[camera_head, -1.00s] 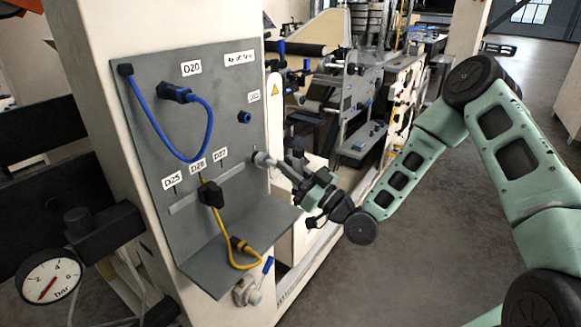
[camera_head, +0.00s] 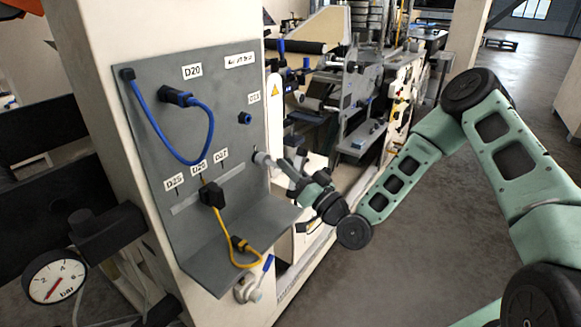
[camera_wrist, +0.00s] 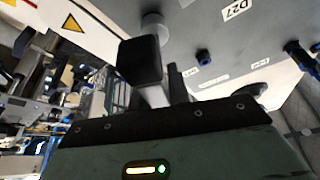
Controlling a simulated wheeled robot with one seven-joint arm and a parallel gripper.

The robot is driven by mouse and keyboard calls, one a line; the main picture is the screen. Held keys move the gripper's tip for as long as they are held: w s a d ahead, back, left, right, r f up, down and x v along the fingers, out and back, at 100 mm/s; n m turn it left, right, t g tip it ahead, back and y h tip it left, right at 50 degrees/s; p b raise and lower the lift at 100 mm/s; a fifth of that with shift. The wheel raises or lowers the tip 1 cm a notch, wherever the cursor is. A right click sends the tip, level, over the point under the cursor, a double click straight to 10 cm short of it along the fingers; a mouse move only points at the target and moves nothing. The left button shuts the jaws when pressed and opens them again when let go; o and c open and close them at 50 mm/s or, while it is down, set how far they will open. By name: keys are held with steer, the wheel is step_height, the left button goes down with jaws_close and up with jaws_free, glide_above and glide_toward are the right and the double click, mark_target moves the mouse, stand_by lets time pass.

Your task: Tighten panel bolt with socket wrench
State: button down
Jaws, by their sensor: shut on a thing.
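The grey panel (camera_head: 225,120) stands upright on a cream post, with a shelf at its bottom. My gripper (camera_head: 290,172) is at the panel's right edge, shut on the socket wrench. The wrench's silver socket end (camera_head: 263,158) points at the panel and appears to meet it right of the D27 label. In the wrist view, the round grey socket (camera_wrist: 155,27) shows at the panel, behind a black gripper finger (camera_wrist: 140,62). The bolt itself is hidden behind the socket; I cannot tell how fully the socket sits on it.
A blue cable (camera_head: 170,150) loops on the panel's upper left. A yellow cable (camera_head: 228,240) hangs from a black plug (camera_head: 211,194) to the shelf (camera_head: 235,250). A pressure gauge (camera_head: 54,278) is at lower left. A machine (camera_head: 350,100) stands behind; open floor lies right.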

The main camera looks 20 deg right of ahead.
mark_target(302, 168)
steer(key=shift+s+d+b, duration=0.15)
steer(key=shift+s+d, duration=0.6)
steer(key=shift+s, duration=0.25)
steer(key=shift+s+d+b, duration=0.15)
steer(key=shift+s+d, duration=0.6)
steer(key=shift+s, duration=0.25)
